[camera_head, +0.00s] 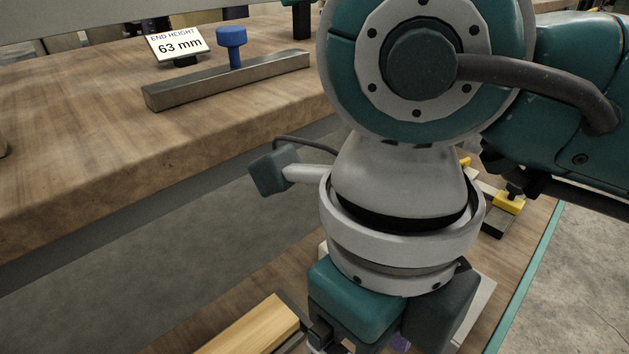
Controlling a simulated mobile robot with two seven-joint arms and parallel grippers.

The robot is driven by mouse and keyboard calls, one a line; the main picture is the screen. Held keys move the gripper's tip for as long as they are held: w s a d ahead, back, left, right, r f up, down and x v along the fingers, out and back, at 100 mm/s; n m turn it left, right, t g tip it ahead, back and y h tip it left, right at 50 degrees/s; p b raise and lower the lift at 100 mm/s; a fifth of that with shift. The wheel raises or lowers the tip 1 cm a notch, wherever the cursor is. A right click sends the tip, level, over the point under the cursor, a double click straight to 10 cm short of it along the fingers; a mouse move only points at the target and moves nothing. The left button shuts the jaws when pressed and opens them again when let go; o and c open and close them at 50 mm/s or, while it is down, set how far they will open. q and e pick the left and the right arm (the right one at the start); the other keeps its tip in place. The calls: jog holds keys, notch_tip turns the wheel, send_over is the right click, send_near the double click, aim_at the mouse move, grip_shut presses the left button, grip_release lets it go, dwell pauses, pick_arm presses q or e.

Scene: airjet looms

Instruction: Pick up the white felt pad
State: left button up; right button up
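My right arm comes in from the right and fills the centre and right of the head view. Its gripper (365,318) points down at the bottom edge. The fingertips are cut off or hidden, so its opening does not show. I cannot make out the white felt pad for certain. A pale, flat piece (483,304) shows just right of the gripper, mostly hidden behind it; I cannot tell whether it is the pad. My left gripper is out of view.
A wooden bench (90,150) at left carries a metal bar (230,80), a blue knob (232,42) and a "63 mm" sign (178,45). A light wooden block (252,328) lies left of the gripper. A yellow-topped fixture (508,203) is at right. Grey floor shows between the surfaces.

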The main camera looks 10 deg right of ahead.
jog(key=shift+w+d+f+h, duration=0.25)
jog(key=shift+d+f+h, duration=0.05)
jog(key=shift+d+f, duration=0.25)
jog(key=shift+f, duration=0.35)
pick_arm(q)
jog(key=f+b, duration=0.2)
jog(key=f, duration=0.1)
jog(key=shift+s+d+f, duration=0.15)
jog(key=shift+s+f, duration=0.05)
pick_arm(e)
jog(key=f, duration=0.4)
jog(key=shift+s+d+f, duration=0.1)
jog(key=shift+s+d, duration=0.1)
jog(key=shift+s, duration=0.1)
pick_arm(q)
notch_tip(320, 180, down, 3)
jog(key=b, duration=0.3)
pick_arm(e)
jog(key=f, duration=0.4)
jog(key=shift+w+d+f, duration=0.2)
jog(key=shift+w+f, duration=0.1)
jog(key=shift+f, duration=0.05)
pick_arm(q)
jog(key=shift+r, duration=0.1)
pick_arm(e)
jog(key=shift+r, duration=0.1)
jog(key=shift+c, duration=0.8)
grip_shut()
